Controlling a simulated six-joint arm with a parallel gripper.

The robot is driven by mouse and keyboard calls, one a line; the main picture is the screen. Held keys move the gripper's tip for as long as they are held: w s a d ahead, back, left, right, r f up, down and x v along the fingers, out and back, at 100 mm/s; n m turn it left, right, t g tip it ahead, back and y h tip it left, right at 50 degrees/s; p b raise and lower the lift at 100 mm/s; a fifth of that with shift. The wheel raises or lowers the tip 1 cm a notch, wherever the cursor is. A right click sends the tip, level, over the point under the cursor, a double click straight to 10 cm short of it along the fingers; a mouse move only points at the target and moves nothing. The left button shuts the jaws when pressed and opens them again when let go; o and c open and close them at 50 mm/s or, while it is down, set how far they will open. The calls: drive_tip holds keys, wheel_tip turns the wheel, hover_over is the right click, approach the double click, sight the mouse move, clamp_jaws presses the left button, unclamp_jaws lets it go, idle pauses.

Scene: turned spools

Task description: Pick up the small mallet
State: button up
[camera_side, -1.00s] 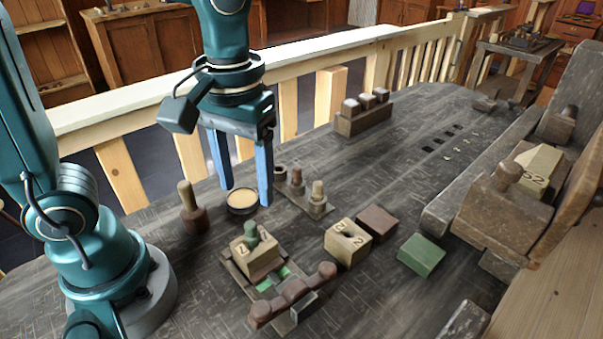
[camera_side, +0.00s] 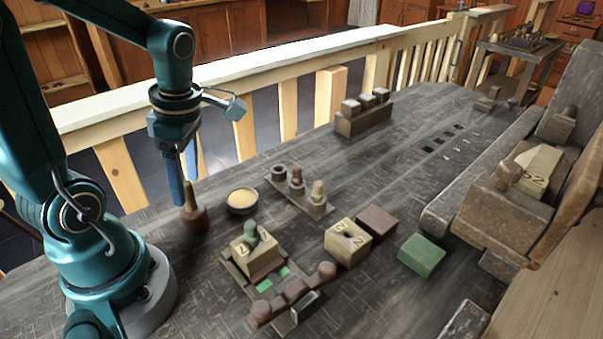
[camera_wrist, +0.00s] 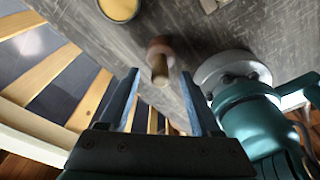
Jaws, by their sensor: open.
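The small mallet (camera_side: 194,217) stands upright on its brown head at the left of the dark table, with its pale wooden handle pointing up. My gripper (camera_side: 183,192) is above it in the side view, its blue fingers pointing down, with one finger in front of the handle's left side. In the wrist view the mallet (camera_wrist: 160,58) lies ahead of and between the two blue fingers of my gripper (camera_wrist: 162,80). The jaws are open and the space between them is empty. Contact between fingers and handle cannot be told.
A round dish of pale stuff (camera_side: 242,200) stands just right of the mallet. A board with spools (camera_side: 300,194) and a numbered block on a tray (camera_side: 255,260) are farther right. A pale railing (camera_side: 300,70) runs behind the table edge.

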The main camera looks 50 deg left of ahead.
sight(191, 207)
drive_tip(key=shift+s+a+f, duration=0.1)
drive_tip(key=shift+f, duration=0.85)
drive_tip(key=shift+s+a+f, duration=0.1)
drive_tip(key=shift+f, duration=0.85)
clamp_jaws()
